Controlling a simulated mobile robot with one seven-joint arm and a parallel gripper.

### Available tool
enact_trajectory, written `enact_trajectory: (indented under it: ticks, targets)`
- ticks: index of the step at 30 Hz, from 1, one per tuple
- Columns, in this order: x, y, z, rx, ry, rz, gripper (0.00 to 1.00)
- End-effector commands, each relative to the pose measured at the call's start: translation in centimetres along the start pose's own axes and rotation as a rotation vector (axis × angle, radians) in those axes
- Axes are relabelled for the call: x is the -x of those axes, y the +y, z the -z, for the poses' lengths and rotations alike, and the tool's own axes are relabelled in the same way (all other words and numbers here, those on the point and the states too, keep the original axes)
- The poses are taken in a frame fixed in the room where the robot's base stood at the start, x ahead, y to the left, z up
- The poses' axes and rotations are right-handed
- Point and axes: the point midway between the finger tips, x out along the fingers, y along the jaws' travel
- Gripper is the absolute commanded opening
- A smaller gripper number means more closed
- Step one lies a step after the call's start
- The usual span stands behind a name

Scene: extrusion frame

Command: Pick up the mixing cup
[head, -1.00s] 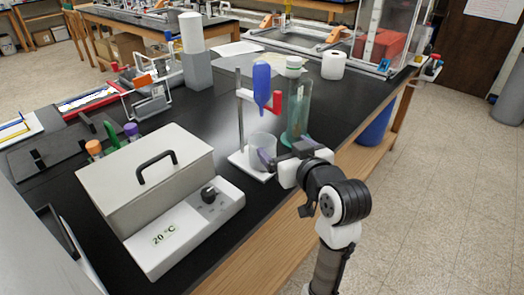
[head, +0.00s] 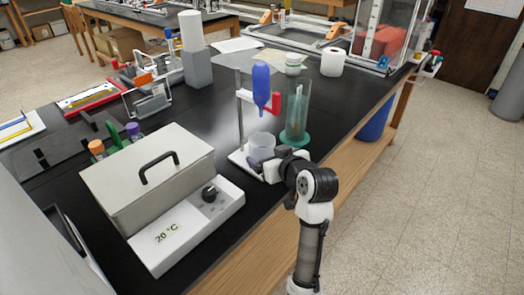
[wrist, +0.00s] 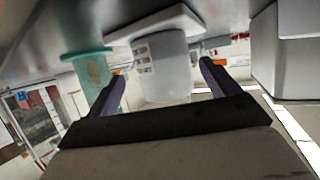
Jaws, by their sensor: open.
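The mixing cup (head: 261,143) is a translucent, whitish cup standing upright on the white base of a stand, under a blue vessel (head: 261,84) with a red valve (head: 276,103). My gripper (head: 262,166) is at the near side of the cup, low by the base, and partly hides the cup's lower part. In the wrist view the picture is upside down. There the cup (wrist: 163,72), with printed marks on its side, lies between the two spread dark fingers of my gripper (wrist: 161,78). Gaps show on both sides, and I cannot tell whether the cup is fully between the fingertips.
A tall clear cylinder with a green base (head: 296,138) stands close to the right of the cup. A grey box-shaped bath (head: 150,185) with a dial and "20 °C" label stands to the left. The stand's rod (head: 240,125) rises behind the cup. The bench's front edge is near.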

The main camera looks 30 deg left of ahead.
Motion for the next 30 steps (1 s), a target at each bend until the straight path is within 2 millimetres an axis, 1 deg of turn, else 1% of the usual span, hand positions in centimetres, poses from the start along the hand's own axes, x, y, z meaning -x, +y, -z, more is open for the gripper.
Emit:
enact_trajectory:
  ticks: [1, 3, 7, 10, 15, 16, 27, 30]
  targets:
    - [-0.8, -0.3, 0.3, -0.001, -0.004, 0.005, 0.88]
    - [-1.8, -0.6, 0.2, -0.001, -0.004, 0.004, 0.88]
    - [-3.4, -0.4, 0.1, -0.001, -0.001, 0.002, 0.88]
    - [-3.8, -0.4, 0.1, 0.0, 0.0, 0.001, 0.88]
    - [-3.8, -0.4, 0.0, 0.0, 0.0, 0.0, 0.88]
    - [-3.8, -0.4, 0.0, 0.0, 0.0, 0.0, 0.86]
    - [-3.8, -0.4, 0.0, 0.0, 0.001, 0.0, 0.38]
    - [-3.8, -0.4, 0.0, 0.0, 0.001, 0.0, 0.36]
